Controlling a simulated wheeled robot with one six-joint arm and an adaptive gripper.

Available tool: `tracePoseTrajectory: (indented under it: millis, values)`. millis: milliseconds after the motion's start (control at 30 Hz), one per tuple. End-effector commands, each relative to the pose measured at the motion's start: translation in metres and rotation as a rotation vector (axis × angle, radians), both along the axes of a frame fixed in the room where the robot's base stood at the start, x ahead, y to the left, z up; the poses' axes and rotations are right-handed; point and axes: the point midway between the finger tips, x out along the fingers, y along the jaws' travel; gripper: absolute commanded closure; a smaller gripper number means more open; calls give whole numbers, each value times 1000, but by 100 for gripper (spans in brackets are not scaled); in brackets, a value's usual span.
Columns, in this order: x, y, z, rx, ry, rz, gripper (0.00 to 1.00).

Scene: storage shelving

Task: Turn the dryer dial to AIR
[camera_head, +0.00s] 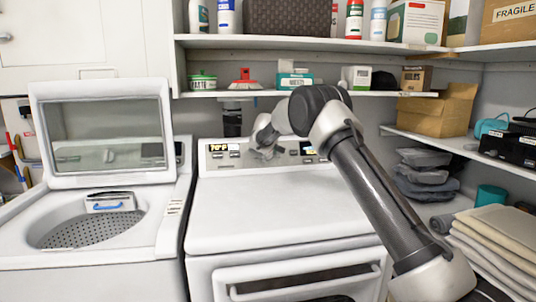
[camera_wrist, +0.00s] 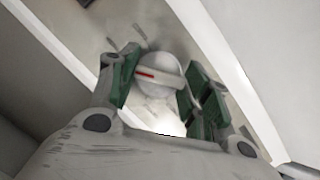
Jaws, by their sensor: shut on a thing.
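The dryer (camera_head: 280,205) stands in the middle of the head view, its control panel (camera_head: 222,154) along the back edge. My gripper (camera_head: 265,150) is at the middle of that panel and hides the dial there. In the wrist view the white round dial (camera_wrist: 158,75) with a red mark sits between the green-padded fingers of my gripper (camera_wrist: 162,90). The fingers are shut on the dial. The red mark points toward the left finger. The lettering around the dial is too blurred to read.
An open-lidded washer (camera_head: 100,220) stands left of the dryer. Shelves (camera_head: 300,93) with bottles and boxes run above the panel. A cardboard box (camera_head: 437,110), folded cloths (camera_head: 425,175) and towels (camera_head: 495,240) fill the right shelves. The dryer top is clear.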

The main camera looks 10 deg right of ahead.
Motion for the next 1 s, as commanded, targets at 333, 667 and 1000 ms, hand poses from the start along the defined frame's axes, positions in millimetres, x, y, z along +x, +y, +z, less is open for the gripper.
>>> tracePoseTrajectory:
  millis: [333,667,1000]
  values:
    - [-1,1,-2,-281,2,131,76]
    - [-1,1,-2,-465,1,216,76]
    - [-1,2,-3,-533,2,250,76]
